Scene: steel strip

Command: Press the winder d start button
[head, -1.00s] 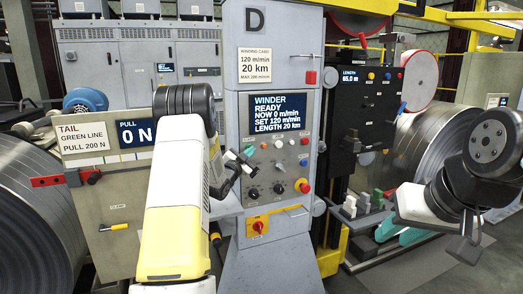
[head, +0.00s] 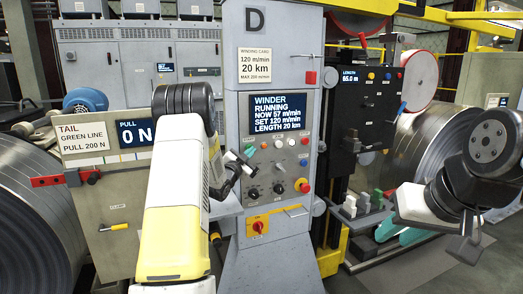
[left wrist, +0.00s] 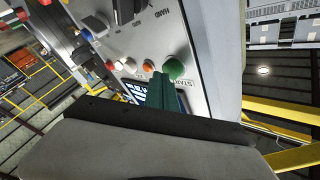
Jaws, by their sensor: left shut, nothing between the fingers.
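The winder D panel (head: 283,210) stands in the middle of the head view. Its screen (head: 278,114) reads RUNNING, NOW 57 m/min, SET 120 m/min. The green start button (head: 249,150) is at the left end of the upper row of buttons. It also shows in the left wrist view (left wrist: 174,68), beside its START label. My left gripper (head: 241,159) is shut and empty, with its tip close to the green button; I cannot tell whether they touch. My right gripper (head: 466,244) hangs at the far right, away from the panel; its fingers are unclear.
A red emergency-type button (head: 305,187) and two black knobs (head: 266,191) sit lower on the panel. A red rotary switch (head: 258,226) is below them. The tail stand (head: 108,180) is at the left. A black control box (head: 370,110) is to the right.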

